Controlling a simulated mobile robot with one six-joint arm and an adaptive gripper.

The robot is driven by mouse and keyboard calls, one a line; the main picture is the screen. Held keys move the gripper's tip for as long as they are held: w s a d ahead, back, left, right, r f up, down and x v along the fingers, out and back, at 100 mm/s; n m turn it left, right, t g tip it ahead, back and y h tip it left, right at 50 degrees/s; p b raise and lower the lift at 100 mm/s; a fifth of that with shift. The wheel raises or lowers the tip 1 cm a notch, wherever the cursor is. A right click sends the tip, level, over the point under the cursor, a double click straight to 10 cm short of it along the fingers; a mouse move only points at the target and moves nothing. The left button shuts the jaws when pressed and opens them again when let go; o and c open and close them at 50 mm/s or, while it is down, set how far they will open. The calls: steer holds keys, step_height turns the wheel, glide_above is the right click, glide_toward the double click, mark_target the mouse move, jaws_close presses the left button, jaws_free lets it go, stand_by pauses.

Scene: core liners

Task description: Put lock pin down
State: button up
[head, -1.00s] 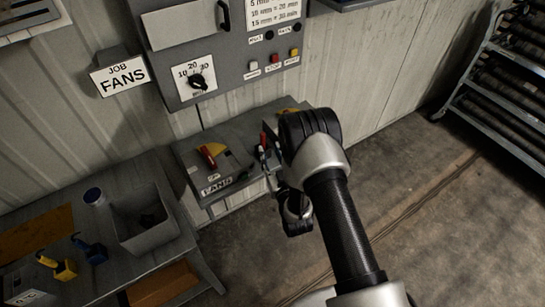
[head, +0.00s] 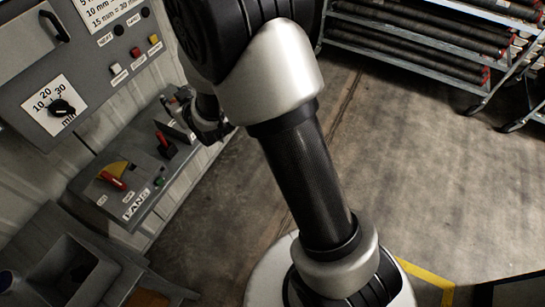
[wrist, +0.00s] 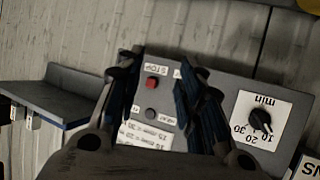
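My gripper (wrist: 163,95) is open in the wrist view, its two blue-padded fingers spread apart. Nothing shows between them except the grey control panel (wrist: 232,86) behind. In the head view my arm hides most of the gripper, which is near the right end of the grey FANS box (head: 150,190). I cannot clearly make out a lock pin. A small upright red piece (head: 163,138) stands on the FANS box, and I cannot tell whether it is the pin. A red lever (head: 112,180) lies over a yellow sector at the box's left.
The control panel with its dial (head: 62,107) is on the wall above the box. A bench with a grey bin (head: 75,275) is at lower left. Racks of core tubes (head: 415,50) stand at the back right. The floor (head: 430,170) between is clear.

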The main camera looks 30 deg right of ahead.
steer(key=s+d+r+m+g+h, duration=0.1)
steer(key=s+d+r+g, duration=0.1)
steer(key=s+d+r, duration=0.5)
steer(key=s+d+r+g, duration=0.1)
steer(key=s+r+g, duration=0.2)
steer(key=s, duration=1.2)
steer(key=s+d+r+m+g+h, duration=0.1)
steer(key=s+d+r+g, duration=0.1)
steer(key=s, duration=1.3)
steer(key=shift+s+r+m+g, duration=0.2)
steer(key=shift+r+m+g, duration=0.1)
steer(key=shift+r+g, duration=0.35)
steer(key=shift+o, duration=0.2)
